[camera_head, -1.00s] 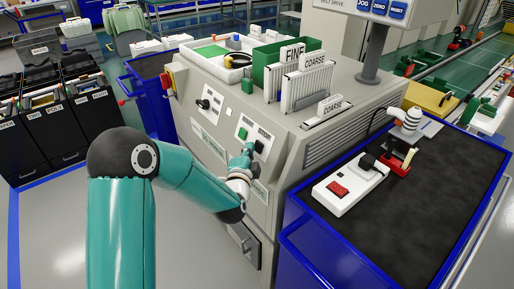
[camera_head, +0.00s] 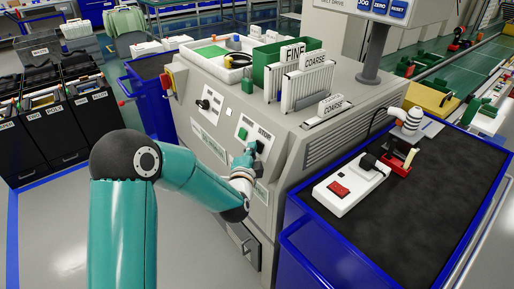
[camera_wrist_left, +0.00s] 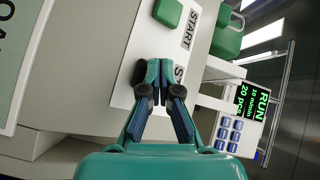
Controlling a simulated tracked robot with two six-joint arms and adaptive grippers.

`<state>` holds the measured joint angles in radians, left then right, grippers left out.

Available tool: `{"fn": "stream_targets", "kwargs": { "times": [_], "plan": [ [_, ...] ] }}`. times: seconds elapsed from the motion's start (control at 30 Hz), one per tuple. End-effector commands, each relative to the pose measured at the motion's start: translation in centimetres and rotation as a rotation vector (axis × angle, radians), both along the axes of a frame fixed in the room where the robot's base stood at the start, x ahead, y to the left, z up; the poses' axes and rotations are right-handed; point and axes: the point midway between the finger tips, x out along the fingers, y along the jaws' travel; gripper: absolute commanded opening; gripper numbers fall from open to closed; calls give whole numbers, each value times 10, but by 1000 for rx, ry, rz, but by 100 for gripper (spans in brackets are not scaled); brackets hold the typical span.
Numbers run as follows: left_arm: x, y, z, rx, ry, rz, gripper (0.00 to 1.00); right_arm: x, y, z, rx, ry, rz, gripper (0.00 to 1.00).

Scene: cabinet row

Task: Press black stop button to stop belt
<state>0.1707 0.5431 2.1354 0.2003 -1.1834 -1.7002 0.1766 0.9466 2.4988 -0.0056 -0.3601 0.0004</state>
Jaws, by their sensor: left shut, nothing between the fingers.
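The black stop button (camera_head: 261,146) is on a white plate on the sloped front panel of the grey machine (camera_head: 285,165). The green start button (camera_head: 242,134) is to its left; it also shows in the wrist view (camera_wrist_left: 168,12). My left gripper (camera_head: 253,150) is shut and empty, its tips at the stop button. In the wrist view the closed fingertips (camera_wrist_left: 160,68) cover the button's place, partly hiding the STOP lettering, so I cannot tell whether they touch or press it. My right gripper is out of view.
A display (camera_wrist_left: 250,105) reads RUN in green. Coarse and fine racks (camera_head: 305,80), a green bin and a white tray (camera_head: 215,60) stand on the machine. A blue cart (camera_head: 400,215) with a red-switch box (camera_head: 345,190) is at right. Black bins (camera_head: 60,120) stand at left.

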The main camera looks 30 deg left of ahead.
Motion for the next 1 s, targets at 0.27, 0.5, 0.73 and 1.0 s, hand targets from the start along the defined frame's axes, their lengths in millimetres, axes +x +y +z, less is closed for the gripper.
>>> {"fn": "stream_targets", "kwargs": {
  "times": [0.27, 0.5, 0.73, 1.0],
  "plan": [
    [3, -2, -2, 0, 0, -1, 0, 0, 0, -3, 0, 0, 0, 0],
    [4, -2, -1, 0, -1, -2, 0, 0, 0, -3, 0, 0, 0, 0],
    [1, -1, 0, 0, -1, -2, 0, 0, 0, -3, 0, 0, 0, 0],
    [-10, 3, 4, 0, -1, -2, 0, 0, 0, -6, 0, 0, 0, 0]
  ]
}}
